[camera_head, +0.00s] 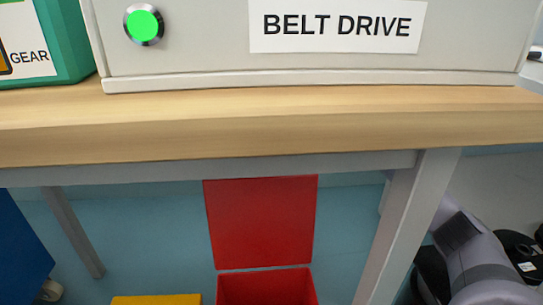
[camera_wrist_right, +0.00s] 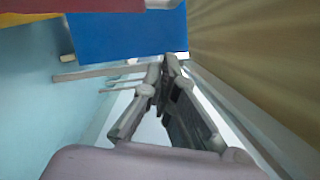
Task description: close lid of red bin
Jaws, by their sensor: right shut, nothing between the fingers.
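The red bin (camera_head: 266,289) stands on the floor under the table, and only its top shows at the bottom edge of the head view. Its red lid (camera_head: 262,222) is open and stands upright behind the opening. My right gripper (camera_wrist_right: 167,62) is shut and empty in the right wrist view, with its fingertips together. A part of my right arm shows at the lower right of the head view, to the right of the bin and apart from it. My left gripper is not in view.
The wooden tabletop (camera_head: 270,125) lies above the bin, and a grey table leg (camera_head: 396,235) stands to its right. A yellow bin (camera_head: 157,300) is left of the red one. A blue box (camera_head: 20,250) is at far left; a blue surface (camera_wrist_right: 125,30) shows beyond my right gripper.

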